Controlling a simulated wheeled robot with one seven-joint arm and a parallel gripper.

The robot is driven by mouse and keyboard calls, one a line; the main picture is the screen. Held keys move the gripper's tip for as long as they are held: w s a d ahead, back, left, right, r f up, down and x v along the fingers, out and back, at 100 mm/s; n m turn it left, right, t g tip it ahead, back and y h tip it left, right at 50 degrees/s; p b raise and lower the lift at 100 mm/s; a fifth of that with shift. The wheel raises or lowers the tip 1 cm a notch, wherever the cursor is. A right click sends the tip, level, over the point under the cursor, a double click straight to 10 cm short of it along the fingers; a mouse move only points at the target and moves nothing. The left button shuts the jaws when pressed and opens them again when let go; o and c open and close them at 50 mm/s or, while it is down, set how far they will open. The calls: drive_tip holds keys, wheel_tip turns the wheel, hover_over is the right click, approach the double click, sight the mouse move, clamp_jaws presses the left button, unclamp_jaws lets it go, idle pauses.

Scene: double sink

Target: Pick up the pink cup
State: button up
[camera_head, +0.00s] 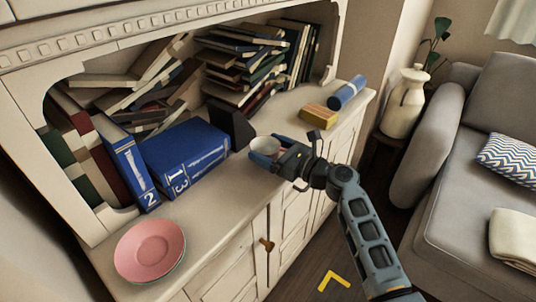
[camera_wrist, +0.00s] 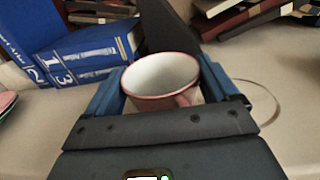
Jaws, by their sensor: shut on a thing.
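The pink cup (camera_wrist: 160,75) has a white inside and a pink rim and handle. In the wrist view it stands between the two blue fingers of my gripper (camera_wrist: 160,98), which is shut on it. In the head view the cup (camera_head: 265,145) is a small pale shape at my gripper (camera_head: 266,150), over the front part of the cabinet top. The gripper hides much of its outside there. I cannot tell whether the cup's base touches the surface.
Blue numbered books (camera_head: 186,158) and a dark bookend-like block (camera_head: 229,124) stand just behind. A pink plate (camera_head: 149,248) lies at the front left. A yellow-brown box (camera_head: 318,117) and a blue cylinder (camera_head: 348,93) lie to the right. Book piles fill the shelf behind.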

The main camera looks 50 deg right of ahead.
drive_tip(key=shift+c, duration=1)
drive_tip(key=shift+r, duration=0.15)
